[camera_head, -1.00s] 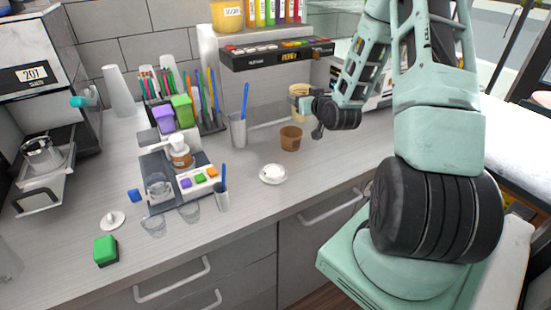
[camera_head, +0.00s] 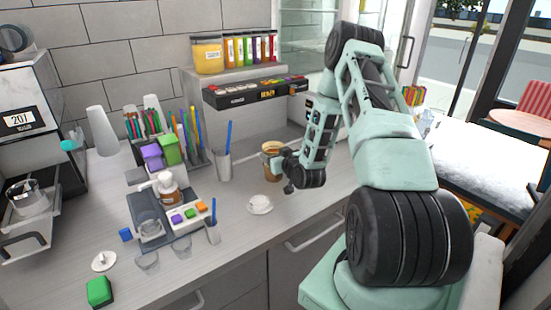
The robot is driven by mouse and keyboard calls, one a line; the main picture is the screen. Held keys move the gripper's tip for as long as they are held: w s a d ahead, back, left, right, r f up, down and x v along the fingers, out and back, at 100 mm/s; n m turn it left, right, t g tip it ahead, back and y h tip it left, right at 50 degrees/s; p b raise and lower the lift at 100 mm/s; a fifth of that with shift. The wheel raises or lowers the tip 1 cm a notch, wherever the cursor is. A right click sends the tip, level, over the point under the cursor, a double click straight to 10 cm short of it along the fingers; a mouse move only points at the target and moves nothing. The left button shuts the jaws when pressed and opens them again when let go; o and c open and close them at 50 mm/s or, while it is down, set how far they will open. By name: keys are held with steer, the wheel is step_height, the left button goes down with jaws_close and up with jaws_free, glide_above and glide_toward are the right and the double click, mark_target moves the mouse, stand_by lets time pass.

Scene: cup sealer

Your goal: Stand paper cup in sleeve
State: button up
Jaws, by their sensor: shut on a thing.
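The pale tan paper cup (camera_head: 272,147) is upright at the right part of the counter, in front of the shelf unit. My gripper (camera_head: 277,161) is shut on it from the right, and its fingers hide part of the cup's side. The brown sleeve (camera_head: 269,174) shows directly below the cup, in line with it. The cup's lower end is not visible, and I cannot tell how deep it sits in the sleeve.
A white saucer-like item (camera_head: 259,204) lies in front of the sleeve. A clear glass with a blue straw (camera_head: 222,165) stands to the left. A dispenser tray (camera_head: 165,215) is farther left. The counter's front edge is close.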

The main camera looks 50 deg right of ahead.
steer(key=shift+f, duration=0.9)
steer(key=shift+f, duration=0.1)
steer(key=shift+f+b, duration=0.35)
steer(key=o, duration=1.1)
steer(key=shift+r, duration=0.1)
steer(key=shift+o, duration=0.2)
steer(key=shift+r, duration=0.1)
